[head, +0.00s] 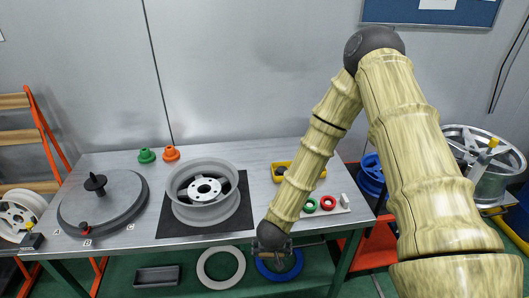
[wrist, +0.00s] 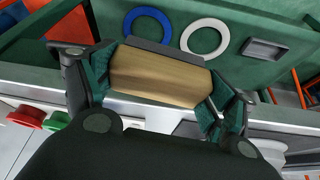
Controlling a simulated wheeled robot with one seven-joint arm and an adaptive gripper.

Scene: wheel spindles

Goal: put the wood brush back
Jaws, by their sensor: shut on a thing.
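My gripper (wrist: 160,85) is shut on the wood brush (wrist: 155,78), a pale wooden block with a dark grey strip along its far side. The fingers grip its two ends in the wrist view. In the head view my gripper (head: 273,243) is at the front edge of the table (head: 130,236), right of the wheel. The brush is hard to make out there, mostly hidden by my gripper.
A grey wheel (head: 203,215) sits on a black mat (head: 240,222). A dark round plate (head: 125,205) stands at left. The shelf below holds a white ring (head: 203,273), a blue ring (head: 296,266) and a dark tray (head: 157,277).

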